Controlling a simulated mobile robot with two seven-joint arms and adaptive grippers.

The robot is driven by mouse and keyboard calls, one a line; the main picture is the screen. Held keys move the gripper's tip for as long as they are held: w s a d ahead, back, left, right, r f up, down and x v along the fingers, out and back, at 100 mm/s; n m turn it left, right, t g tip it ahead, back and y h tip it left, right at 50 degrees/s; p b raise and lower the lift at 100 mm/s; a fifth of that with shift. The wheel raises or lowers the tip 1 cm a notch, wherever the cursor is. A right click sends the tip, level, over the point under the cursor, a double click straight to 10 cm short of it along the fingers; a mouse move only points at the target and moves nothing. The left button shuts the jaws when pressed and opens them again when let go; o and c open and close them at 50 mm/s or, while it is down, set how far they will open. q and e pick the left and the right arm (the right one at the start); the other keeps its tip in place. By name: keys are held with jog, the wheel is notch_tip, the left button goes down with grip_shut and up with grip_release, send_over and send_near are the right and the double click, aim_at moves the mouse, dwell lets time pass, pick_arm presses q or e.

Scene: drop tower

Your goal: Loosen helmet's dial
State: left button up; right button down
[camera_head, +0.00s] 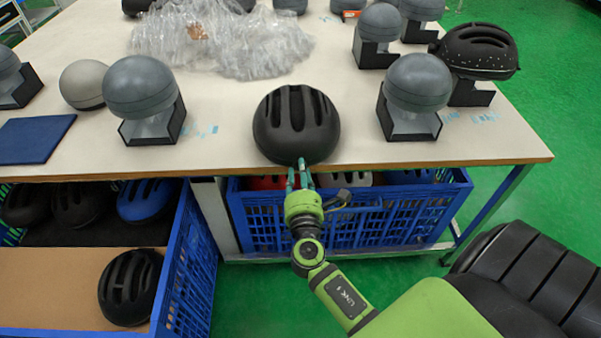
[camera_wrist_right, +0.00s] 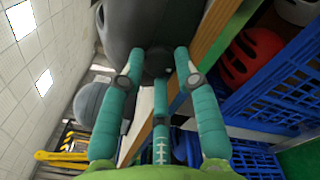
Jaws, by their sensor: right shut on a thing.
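A black helmet (camera_head: 296,124) with long vent slots sits at the front edge of the table. My right gripper (camera_head: 298,175) reaches up to its near, lower rim from in front of the table. In the right wrist view the helmet (camera_wrist_right: 165,22) fills the top, and the teal fingers of my right gripper (camera_wrist_right: 158,62) are closed about a small dark dial (camera_wrist_right: 158,64) at its rim. Details of the dial are hard to make out. My left gripper does not show.
Grey head forms on black stands, such as one on the left (camera_head: 142,88) and one on the right (camera_head: 417,85), flank the helmet. Blue crates with helmets (camera_head: 350,225) stand under the table (camera_head: 480,140). Clear plastic wrap (camera_head: 220,40) lies behind.

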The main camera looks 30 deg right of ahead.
jog(key=shift+f, duration=0.15)
jog(key=c, duration=0.9)
grip_release()
jog(key=shift+s, duration=0.1)
jog(key=v, duration=1.1)
jog(key=shift+s+a, duration=0.25)
jog(key=shift+s, duration=0.1)
